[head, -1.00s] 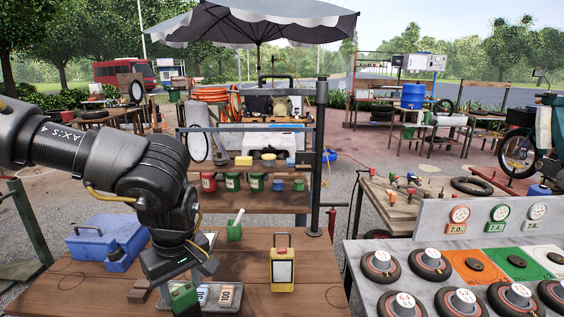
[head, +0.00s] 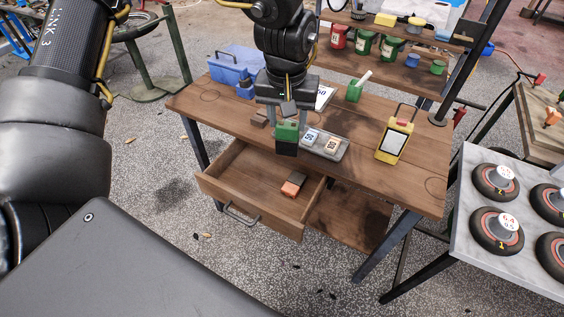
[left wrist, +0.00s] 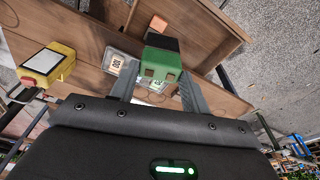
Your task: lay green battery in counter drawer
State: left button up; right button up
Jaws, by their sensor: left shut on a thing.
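My left gripper (head: 288,116) is shut on the green battery (head: 287,139), which has a green upper part and a black lower part. It hangs upright near the counter's front edge, left of the tray. In the left wrist view the battery (left wrist: 163,62) sits between the two fingers. The counter drawer (head: 240,206) is pulled open below and in front of the battery. An orange-and-dark block (head: 293,183) lies inside it at the right; the rest of its visible floor looks bare. My right gripper is not in view.
On the counter (head: 360,172) a grey tray (head: 341,152) holds small labelled blocks. A yellow device (head: 395,140) stands to its right, a blue toolbox (head: 238,62) and a green cup (head: 355,91) behind. A table with wheels (head: 470,225) stands at the right.

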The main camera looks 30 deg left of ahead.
aim_at(261, 175)
jog(key=z, duration=2.4)
jog(key=k, duration=1.35)
jog(key=u, duration=1.15)
